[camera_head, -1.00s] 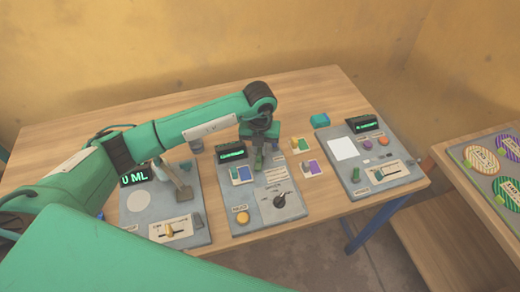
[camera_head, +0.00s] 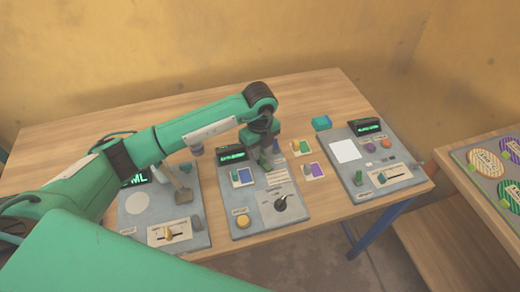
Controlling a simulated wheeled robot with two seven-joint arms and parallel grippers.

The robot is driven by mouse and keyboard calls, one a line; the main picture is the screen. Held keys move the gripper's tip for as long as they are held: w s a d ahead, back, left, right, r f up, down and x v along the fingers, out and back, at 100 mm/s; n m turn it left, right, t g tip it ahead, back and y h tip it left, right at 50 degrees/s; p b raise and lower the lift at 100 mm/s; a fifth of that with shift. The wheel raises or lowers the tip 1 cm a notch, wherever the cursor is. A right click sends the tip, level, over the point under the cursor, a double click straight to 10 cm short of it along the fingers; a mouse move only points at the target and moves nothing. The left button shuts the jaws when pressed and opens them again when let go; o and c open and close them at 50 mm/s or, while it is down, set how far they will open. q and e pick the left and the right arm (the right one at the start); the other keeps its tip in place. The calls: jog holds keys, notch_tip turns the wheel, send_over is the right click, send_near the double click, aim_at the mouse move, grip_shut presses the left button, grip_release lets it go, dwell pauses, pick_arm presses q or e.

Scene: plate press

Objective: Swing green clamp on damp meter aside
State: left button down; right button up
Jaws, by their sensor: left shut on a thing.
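The middle grey panel (camera_head: 239,206) carries a small dark display, a blue-and-white card, a yellow button and a black dial; I take it for the damp meter, though its lettering is too small to read. My left gripper (camera_head: 264,158) points down over its upper right part and is shut on the small green clamp (camera_head: 264,161). The fingers and wrist hide most of the clamp, so its exact angle cannot be told. My right gripper is not in view.
A left panel (camera_head: 137,224) with a lever and slider lies partly under my left arm. A right panel (camera_head: 398,187) has buttons and a white square. Small coloured cards (camera_head: 314,170) lie between the middle and right panels. A second table with striped discs stands at right.

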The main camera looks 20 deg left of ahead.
pick_arm(q)
jog(key=shift+n, duration=0.3)
jog(key=c, duration=1.4)
grip_release()
jog(key=shift+c, duration=0.2)
jog(key=shift+r, duration=0.1)
notch_tip(320, 180, up, 14)
jog(key=b, duration=0.2)
jog(key=shift+b, duration=0.3)
jog(key=shift+f, duration=0.2)
